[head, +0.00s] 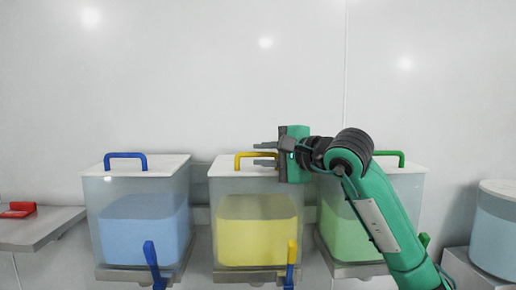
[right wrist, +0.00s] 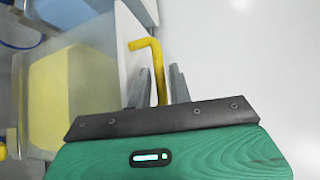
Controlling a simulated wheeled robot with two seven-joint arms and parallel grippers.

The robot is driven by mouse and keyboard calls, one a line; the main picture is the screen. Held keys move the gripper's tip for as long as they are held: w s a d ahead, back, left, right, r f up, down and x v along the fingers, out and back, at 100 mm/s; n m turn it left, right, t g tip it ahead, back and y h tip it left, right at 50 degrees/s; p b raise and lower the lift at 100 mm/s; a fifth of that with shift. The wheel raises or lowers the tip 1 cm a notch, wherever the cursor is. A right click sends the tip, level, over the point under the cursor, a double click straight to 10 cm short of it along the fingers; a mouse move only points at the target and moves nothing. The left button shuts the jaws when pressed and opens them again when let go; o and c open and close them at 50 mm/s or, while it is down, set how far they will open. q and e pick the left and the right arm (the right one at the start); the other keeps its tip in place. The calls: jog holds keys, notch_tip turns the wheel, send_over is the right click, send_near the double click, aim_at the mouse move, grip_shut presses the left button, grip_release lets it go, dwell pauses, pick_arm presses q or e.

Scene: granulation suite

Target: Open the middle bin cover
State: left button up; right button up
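The middle bin (head: 256,232) is a clear box with yellow contents. Its pale flat cover (head: 228,169) lies level on top and looks closed. A yellow bar handle (head: 243,154) stands on the cover. My right gripper (head: 265,154) comes in from the right at the handle, its two fingers one above the other in the head view. In the right wrist view the yellow handle (right wrist: 157,65) runs between the two grey fingers (right wrist: 159,88), with small gaps visible beside it. The fingers look open around the handle. My left gripper is not in view.
A blue-handled bin (head: 140,215) stands to the left, a green-handled bin (head: 335,225) to the right, partly behind my right arm. A blue lever (head: 152,262) and a yellow lever (head: 291,262) stand in front. A red object (head: 18,210) lies on a left shelf. The wall is behind.

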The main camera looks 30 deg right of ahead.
jog(key=shift+x, duration=1.1)
jog(key=shift+s, duration=0.1)
grip_shut()
